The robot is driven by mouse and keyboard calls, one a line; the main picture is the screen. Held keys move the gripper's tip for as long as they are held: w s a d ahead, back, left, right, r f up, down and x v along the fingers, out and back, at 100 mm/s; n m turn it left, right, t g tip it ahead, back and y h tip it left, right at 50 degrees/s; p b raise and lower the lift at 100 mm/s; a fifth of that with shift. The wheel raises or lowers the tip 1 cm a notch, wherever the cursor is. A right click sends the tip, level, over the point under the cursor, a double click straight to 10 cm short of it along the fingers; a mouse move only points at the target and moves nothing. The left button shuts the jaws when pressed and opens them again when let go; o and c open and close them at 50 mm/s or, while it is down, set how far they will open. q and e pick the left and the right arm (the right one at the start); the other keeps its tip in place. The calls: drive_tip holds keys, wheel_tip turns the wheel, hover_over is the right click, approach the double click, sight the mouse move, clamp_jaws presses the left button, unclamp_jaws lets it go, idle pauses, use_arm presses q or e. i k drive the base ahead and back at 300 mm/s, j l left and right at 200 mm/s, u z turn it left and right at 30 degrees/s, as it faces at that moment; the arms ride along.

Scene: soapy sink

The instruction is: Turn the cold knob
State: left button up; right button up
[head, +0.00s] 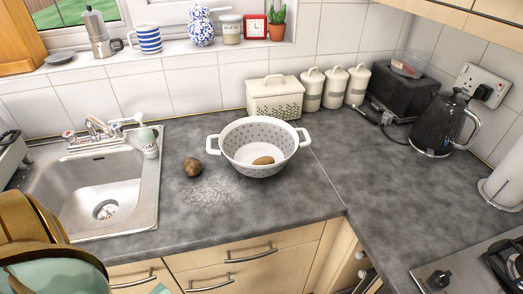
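The sink tap (100,130) stands at the back rim of the steel sink (150,185) on the left. Its left knob has a red mark (68,134). Its right knob (117,130), on the other side of the spout, is small and its marking is hard to make out. My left arm comes in at the lower left corner. A pale grey and black part (12,152) at the left edge, left of the tap, seems to be my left gripper. It is cut off and its fingers cannot be made out. My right gripper is not in view.
A soap bottle (148,141) stands close to the right of the tap. A potato (192,167) lies on the counter beside a white colander (259,146) holding another potato (263,160).

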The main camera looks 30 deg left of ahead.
sight(117, 129)
drive_tip(key=u, duration=1.7)
